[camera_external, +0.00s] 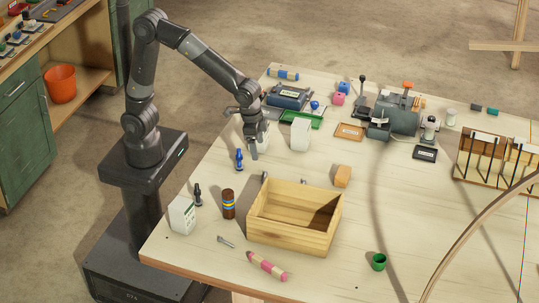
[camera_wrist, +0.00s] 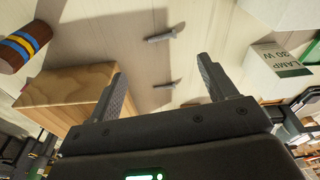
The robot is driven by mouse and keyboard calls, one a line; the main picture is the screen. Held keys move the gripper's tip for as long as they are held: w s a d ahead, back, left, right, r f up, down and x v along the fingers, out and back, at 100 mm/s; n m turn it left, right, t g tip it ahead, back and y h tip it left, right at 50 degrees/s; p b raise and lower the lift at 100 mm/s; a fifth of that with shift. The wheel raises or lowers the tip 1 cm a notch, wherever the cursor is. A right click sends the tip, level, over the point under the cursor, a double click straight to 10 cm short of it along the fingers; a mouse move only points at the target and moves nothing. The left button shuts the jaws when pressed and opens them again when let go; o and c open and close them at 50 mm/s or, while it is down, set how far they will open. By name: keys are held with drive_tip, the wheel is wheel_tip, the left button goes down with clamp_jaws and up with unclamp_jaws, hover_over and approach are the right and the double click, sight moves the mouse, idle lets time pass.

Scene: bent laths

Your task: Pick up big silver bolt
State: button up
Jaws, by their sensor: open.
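Two silver bolts lie on the table behind the wooden box. In the wrist view the upper one (camera_wrist: 165,34) looks larger than the lower one (camera_wrist: 165,85). In the external view, one bolt (camera_external: 264,176) lies near the box's back left corner and the other (camera_external: 304,181) is farther right, mostly hidden by the box's back wall. My gripper (camera_wrist: 162,70) is open and empty, its fingers spread around the view of the lower bolt. In the external view my gripper (camera_external: 252,140) is above the table, behind the bolts, apart from them.
The open wooden box (camera_external: 295,238) stands in front of the bolts. A white lamp box (camera_external: 300,134) is near my gripper. A blue upright item (camera_external: 239,160), a brown can (camera_external: 229,204) and an orange block (camera_external: 342,176) stand around. A slim grey item (camera_external: 226,241) lies in front.

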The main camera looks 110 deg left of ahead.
sight(264, 176)
drive_tip(key=f, duration=0.4)
drive_tip(key=w+f, duration=0.1)
drive_tip(key=f, duration=0.3)
drive_tip(key=w+f, duration=0.1)
drive_tip(key=f, duration=0.2)
drive_tip(key=shift+a+f, duration=0.25)
drive_tip(key=shift+f, duration=0.15)
drive_tip(key=c, duration=1.1)
